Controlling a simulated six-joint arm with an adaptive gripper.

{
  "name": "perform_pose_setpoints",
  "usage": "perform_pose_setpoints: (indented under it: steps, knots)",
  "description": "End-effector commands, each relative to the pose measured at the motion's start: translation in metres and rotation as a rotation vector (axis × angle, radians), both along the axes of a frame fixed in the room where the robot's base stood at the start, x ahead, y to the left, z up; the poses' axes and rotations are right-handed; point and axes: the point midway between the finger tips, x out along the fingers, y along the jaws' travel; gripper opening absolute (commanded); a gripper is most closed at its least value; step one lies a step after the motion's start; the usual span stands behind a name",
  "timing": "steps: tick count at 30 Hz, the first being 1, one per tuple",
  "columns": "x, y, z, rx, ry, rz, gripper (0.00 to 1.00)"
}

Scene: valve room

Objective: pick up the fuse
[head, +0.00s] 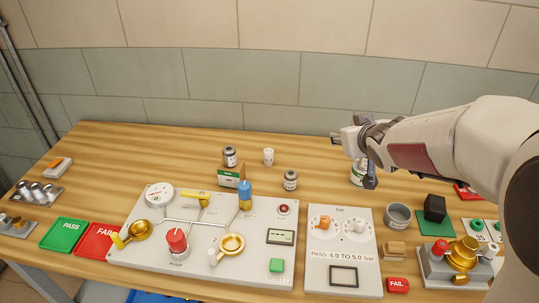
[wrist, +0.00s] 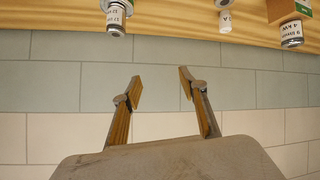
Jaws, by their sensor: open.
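I cannot tell for sure which thing is the fuse. Candidates are small upright cylinders on the wooden table: a grey labelled one (head: 229,156), a small white one (head: 268,157) and another grey labelled one (head: 290,180). In the wrist view, the small white one (wrist: 225,20) and labelled cylinders (wrist: 291,33) (wrist: 117,18) show upside down at the top edge. My gripper (head: 352,150) is above the back right of the table, right of these cylinders. Its two fingers (wrist: 160,82) are apart with nothing between them.
A panel (head: 215,268) with gauge, valves and knobs fills the front middle. A second panel (head: 318,282) stands right of it. A green-white box (head: 228,179) stands behind the main panel. The back left table is clear.

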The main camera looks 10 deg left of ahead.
Motion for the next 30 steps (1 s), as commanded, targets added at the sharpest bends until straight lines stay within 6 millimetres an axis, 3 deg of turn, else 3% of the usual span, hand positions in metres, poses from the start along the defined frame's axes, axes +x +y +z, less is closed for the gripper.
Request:
perform_pose_setpoints:
  steps: [6, 15, 30]
  knots:
    - [0.034, 0.032, -0.026, 0.028, -0.033, 0.093, 0.43]
    - [0.066, 0.080, -0.067, 0.089, -0.066, 0.234, 0.43]
    - [0.081, 0.157, -0.142, 0.226, -0.078, 0.463, 0.43]
